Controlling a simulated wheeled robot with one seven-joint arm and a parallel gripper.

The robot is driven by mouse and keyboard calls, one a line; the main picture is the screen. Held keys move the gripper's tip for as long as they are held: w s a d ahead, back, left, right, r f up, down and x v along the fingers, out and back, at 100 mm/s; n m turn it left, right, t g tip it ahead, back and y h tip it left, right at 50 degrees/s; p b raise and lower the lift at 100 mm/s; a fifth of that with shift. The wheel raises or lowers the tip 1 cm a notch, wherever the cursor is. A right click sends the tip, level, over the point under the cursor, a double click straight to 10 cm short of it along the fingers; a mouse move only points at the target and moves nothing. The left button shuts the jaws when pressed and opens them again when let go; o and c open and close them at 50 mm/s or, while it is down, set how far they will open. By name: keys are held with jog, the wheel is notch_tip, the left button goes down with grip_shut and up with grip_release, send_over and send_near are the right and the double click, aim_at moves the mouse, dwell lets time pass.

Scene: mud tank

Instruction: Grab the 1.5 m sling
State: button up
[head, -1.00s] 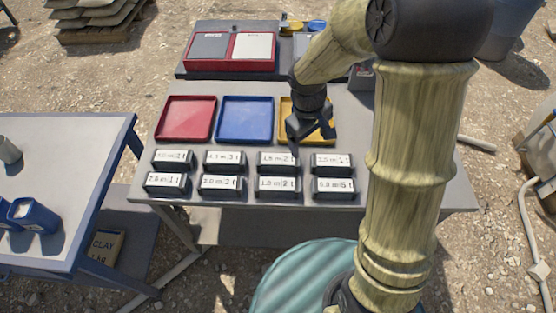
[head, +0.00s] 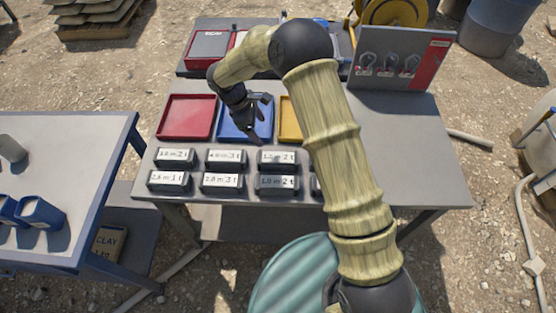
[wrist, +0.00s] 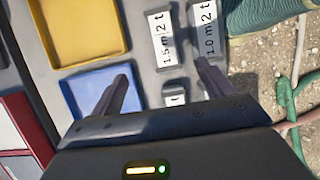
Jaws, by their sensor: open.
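The 1.5 m 2 t box (head: 277,157), a small dark block with a white label, sits third in the back row of labelled blocks on the grey table. It also shows in the wrist view (wrist: 163,40), upper middle, just beyond my fingers. No sling itself shows outside the block. My gripper (head: 262,120) is open and empty above the blue tray, behind and a little left of that block. In the wrist view its two fingers (wrist: 163,76) are spread, with another label partly hidden between them.
The 1.0 m 2 t block (head: 277,184) stands just in front. Other blocks stand left, including 4.0 m 3 t (head: 226,158). Red (head: 185,98), blue (head: 226,101) and yellow (head: 290,137) trays lie behind. A grey board with shackles (head: 400,62) stands at right. My arm hides the right-hand blocks.

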aim_at(277, 156)
jog(key=p+x, duration=0.3)
jog(key=x, duration=0.9)
jog(key=shift+p, duration=0.35)
jog(key=shift+f, duration=0.1)
jog(key=shift+s+d+f+p, duration=0.1)
jog(key=shift+s+f+p, duration=0.05)
jog(key=shift+f+p, duration=0.4)
jog(key=p+x, duration=0.1)
jog(key=x, duration=0.2)
jog(key=shift+f+p, duration=0.1)
jog(key=shift+p, duration=0.25)
jog(key=shift+s+d+f, duration=0.1)
jog(key=shift+f, duration=0.35)
